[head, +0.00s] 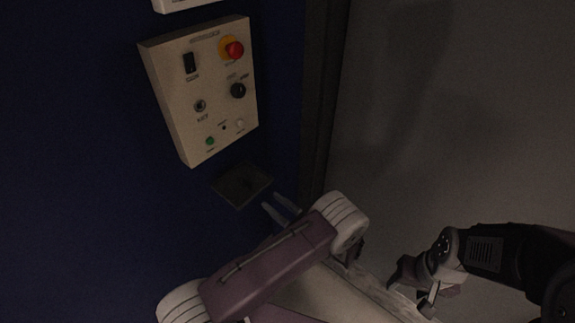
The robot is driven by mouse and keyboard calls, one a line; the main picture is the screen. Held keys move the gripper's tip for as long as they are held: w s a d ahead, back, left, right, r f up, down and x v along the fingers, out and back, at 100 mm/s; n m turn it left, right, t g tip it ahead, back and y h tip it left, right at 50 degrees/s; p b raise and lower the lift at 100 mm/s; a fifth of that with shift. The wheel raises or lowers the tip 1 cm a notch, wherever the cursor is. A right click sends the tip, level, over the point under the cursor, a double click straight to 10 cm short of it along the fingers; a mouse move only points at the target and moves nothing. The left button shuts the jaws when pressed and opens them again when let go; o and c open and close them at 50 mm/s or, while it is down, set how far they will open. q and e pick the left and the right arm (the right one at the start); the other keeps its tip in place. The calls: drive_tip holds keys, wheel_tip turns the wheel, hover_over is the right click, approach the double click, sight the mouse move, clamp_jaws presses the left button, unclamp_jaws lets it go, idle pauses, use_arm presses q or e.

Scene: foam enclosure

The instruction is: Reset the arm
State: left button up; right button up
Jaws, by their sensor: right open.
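My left arm (275,262) comes in from the bottom and covers most of its own gripper. Two pale tips of what looks like my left gripper (281,208) show past the arm, beside a small dark plate on the blue wall. I cannot tell whether it is open or shut, and nothing is seen in it. My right gripper (412,287) is at the lower right, open and empty, pointing left. It is apart from the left arm's joint.
A beige control box (205,92) with a red button (234,50), knobs and a green light is on the blue wall (75,170). The dark plate (242,184) is below it. A grey surface (470,120) fills the right, clear above my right arm.

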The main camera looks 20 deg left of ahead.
use_arm(q)
drive_tip(key=w+a+r+n+g+p, duration=0.25)
drive_tip(key=a+r+n+p, duration=0.2)
drive_tip(key=r, duration=0.55)
drive_tip(key=s+a+r+n+g+h+p, duration=0.3)
drive_tip(key=s+a+r+n+g, duration=0.35)
drive_tip(key=s+a+r, duration=0.2)
drive_tip(key=s+d+f+n+g+h+p, duration=0.1)
drive_tip(key=s+d+n+h, duration=0.15)
drive_tip(key=s+h, duration=0.3)
drive_tip(key=s+d+f+n+g+h+p, duration=0.1)
drive_tip(key=s+d+n+h+p, duration=0.1)
drive_tip(key=s+n+h, duration=0.35)
drive_tip(key=w+d+f+n+t+h, duration=0.2)
drive_tip(key=d+f+n+t+h, duration=0.2)
drive_tip(key=d, duration=0.6)
drive_tip(key=shift+w+d+t, duration=0.15)
drive_tip(key=shift+d+t, duration=0.25)
drive_tip(key=shift+t, duration=0.1)
